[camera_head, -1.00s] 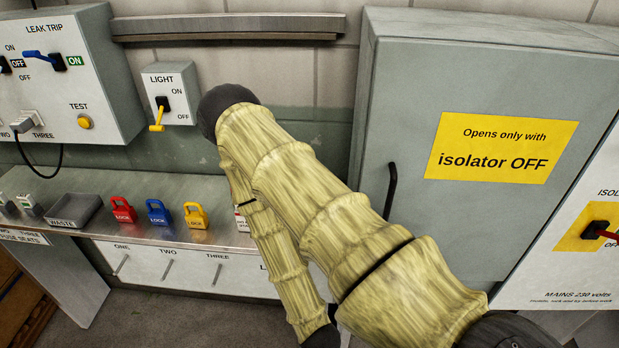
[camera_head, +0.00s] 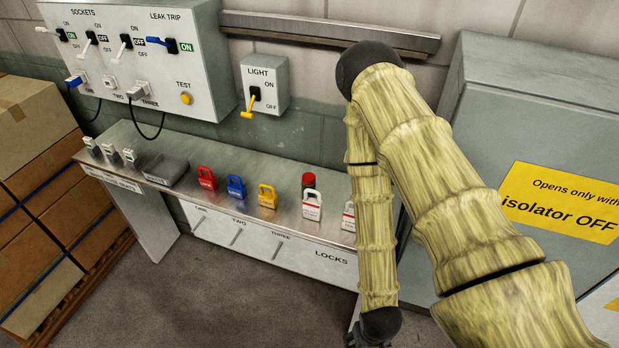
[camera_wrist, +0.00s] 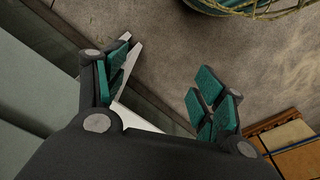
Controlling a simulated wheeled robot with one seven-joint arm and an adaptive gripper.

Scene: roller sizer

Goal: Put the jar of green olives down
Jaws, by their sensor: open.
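No jar of green olives shows in either view. My gripper (camera_wrist: 160,88) is open in the wrist view, its teal-padded fingers spread wide with nothing between them. Grey floor lies beneath the fingers, with a white edge just behind the left one. In the head view only part of my gripper (camera_head: 368,338) shows at the bottom edge, low in front of the bench.
The metal bench (camera_head: 150,143) bears a grey waste tray (camera_head: 166,170), red (camera_head: 207,179), blue (camera_head: 236,188) and yellow (camera_head: 267,196) locks, and white tags (camera_head: 312,206). Stacked boxes (camera_head: 40,190) stand left, a grey cabinet (camera_head: 540,110) right. Open floor (camera_head: 230,300) lies in front.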

